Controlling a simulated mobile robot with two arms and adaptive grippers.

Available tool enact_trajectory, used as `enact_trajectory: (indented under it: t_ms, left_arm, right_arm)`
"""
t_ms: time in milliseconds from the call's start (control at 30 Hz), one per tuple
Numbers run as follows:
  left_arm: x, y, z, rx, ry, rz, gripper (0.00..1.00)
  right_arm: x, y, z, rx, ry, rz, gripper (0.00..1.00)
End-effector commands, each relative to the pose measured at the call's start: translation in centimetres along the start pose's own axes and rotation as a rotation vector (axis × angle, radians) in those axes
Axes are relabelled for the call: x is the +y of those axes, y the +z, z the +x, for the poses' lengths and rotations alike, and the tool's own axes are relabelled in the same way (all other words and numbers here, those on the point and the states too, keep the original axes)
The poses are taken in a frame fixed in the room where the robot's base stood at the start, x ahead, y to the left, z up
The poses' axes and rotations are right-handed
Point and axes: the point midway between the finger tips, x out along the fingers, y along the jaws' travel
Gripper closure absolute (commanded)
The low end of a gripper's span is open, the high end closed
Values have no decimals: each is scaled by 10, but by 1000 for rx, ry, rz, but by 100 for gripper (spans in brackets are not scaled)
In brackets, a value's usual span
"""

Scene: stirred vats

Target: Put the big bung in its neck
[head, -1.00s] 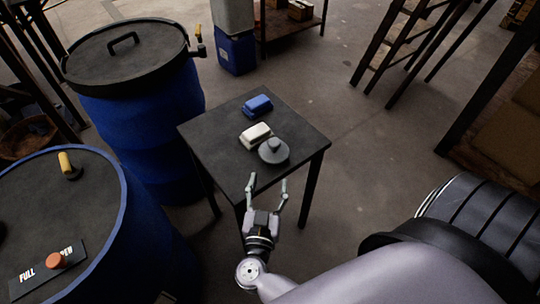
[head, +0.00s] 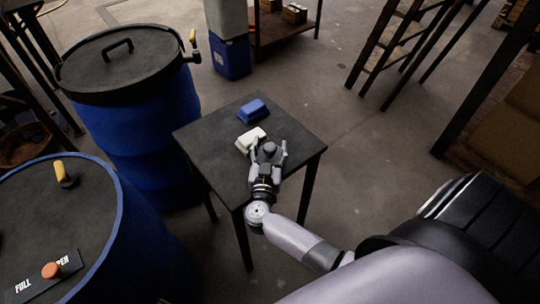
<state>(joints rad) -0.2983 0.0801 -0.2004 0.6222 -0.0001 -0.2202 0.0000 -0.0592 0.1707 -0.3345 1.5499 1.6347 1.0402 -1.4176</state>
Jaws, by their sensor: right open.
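The big bung, a grey round piece with a knob on top (head: 269,149), sits on the small dark table (head: 222,122), near its right front side. My right gripper (head: 268,153) is open, with one finger on each side of the bung. The fingers partly hide the bung, and I cannot tell whether they touch it. My left gripper is not in view. I cannot clearly make out the bung's neck. A near blue vat (head: 95,215) has a dark top with a yellow-handled fitting (head: 64,173) and an orange knob (head: 51,270) on a lettered plate.
A white block (head: 249,140) lies just left of the bung, close to my gripper. A blue block (head: 253,109) lies farther back. A second blue vat (head: 140,130) with a handled dark lid stands left of the table. A rack (head: 420,40) stands behind at right.

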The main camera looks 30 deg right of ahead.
Motion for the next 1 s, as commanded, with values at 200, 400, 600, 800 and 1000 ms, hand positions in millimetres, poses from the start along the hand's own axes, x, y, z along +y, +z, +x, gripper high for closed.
enact_trajectory:
  t_ms: [200, 400, 600, 800, 1000]
  left_arm:
    - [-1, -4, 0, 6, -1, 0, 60]
    - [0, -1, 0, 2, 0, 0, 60]
    - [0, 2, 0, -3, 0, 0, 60]
    - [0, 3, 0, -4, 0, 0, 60]
    - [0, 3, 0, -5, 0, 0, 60]
  right_arm:
    - [0, 0, 3, -1, 0, 1, 44]
    - [0, 0, 3, -1, 0, 1, 54]
    - [0, 0, 3, -1, 0, 1, 68]
    - [0, 0, 3, -1, 0, 1, 81]
    - [0, 0, 3, -1, 0, 1, 94]
